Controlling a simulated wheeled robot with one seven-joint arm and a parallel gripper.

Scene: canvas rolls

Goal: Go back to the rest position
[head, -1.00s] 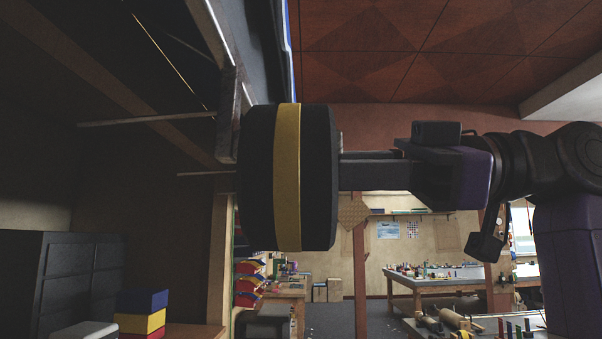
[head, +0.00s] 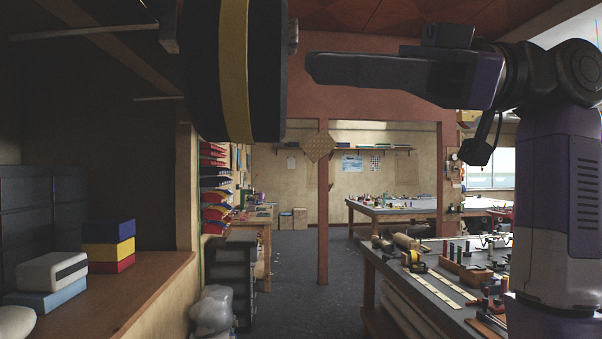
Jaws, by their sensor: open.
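A thick black roll with a yellow band (head: 235,75) is at the upper left of the head view, its top cut off by the frame. A small dark stub (head: 293,35) sticks out of its right side. My gripper (head: 312,69) points left from my arm at the upper right. Its fingers are open and empty, and a narrow gap separates their tips from the roll's right side. From this side the fingers overlap, so the space between them is hidden.
A wooden shelf (head: 125,290) at lower left holds stacked blue, yellow and red boxes (head: 108,246). A workbench (head: 440,285) with tools stands at lower right, below my arm. A reddish post (head: 323,215) rises mid-view. Grey floor (head: 290,270) is open around it.

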